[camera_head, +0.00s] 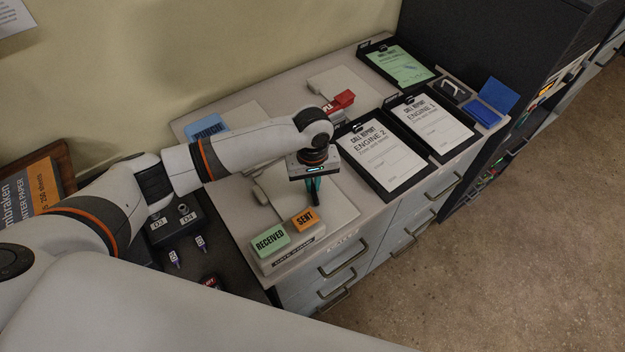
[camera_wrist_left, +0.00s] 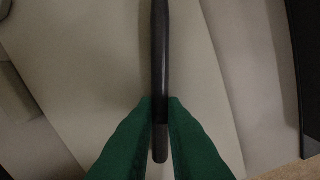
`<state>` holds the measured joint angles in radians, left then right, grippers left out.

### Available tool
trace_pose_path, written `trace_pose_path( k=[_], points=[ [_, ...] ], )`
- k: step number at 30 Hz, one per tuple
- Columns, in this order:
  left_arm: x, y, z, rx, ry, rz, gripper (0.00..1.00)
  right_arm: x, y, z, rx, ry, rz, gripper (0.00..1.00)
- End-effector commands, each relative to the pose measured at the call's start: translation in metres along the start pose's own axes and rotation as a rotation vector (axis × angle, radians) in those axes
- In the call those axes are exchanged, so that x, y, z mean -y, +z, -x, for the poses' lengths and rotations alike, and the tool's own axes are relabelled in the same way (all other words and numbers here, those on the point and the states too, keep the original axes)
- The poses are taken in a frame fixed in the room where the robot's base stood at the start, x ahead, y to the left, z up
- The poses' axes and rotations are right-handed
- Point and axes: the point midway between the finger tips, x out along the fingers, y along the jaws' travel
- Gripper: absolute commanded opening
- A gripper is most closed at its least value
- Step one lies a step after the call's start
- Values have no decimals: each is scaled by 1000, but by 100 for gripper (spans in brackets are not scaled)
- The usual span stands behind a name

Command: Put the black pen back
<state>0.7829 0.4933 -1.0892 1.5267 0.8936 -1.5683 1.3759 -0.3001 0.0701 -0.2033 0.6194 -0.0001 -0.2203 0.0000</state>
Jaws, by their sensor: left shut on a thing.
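In the head view the left gripper (camera_head: 313,192) points down over a pale board on the counter; the pen is hard to make out there. I cannot tell how high the pen is above the board. My right gripper is not in view.
A holder with green RECEIVED (camera_head: 270,241) and orange SENT (camera_head: 305,219) blocks stands at the counter's front. Clipboards ENGINE 2 (camera_head: 380,160) and ENGINE 1 (camera_head: 432,125) lie to the right. A blue stamp pad (camera_head: 483,113), a red block (camera_head: 343,99) and a blue block (camera_head: 206,126) are also on the counter.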

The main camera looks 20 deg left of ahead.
Motion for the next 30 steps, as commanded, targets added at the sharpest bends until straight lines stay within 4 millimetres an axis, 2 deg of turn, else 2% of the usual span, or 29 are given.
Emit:
trace_pose_path(
  k=[5, 6, 9, 20, 23, 30],
  points=[
    [0, 0, -2, 0, 0, 1, 0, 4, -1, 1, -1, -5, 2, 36],
    [0, 0, -2, 0, 0, 1, 16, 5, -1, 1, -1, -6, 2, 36],
    [0, 0, -2, 0, 0, 1, 32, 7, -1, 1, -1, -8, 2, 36],
    [0, 1, 2, 1, -1, 0, 33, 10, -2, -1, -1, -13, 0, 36],
    [1, 1, 14, 2, -4, 2, 33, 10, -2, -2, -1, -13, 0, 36],
    [0, 1, 64, 4, -4, 0, 33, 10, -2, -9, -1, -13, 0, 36]
  ],
)
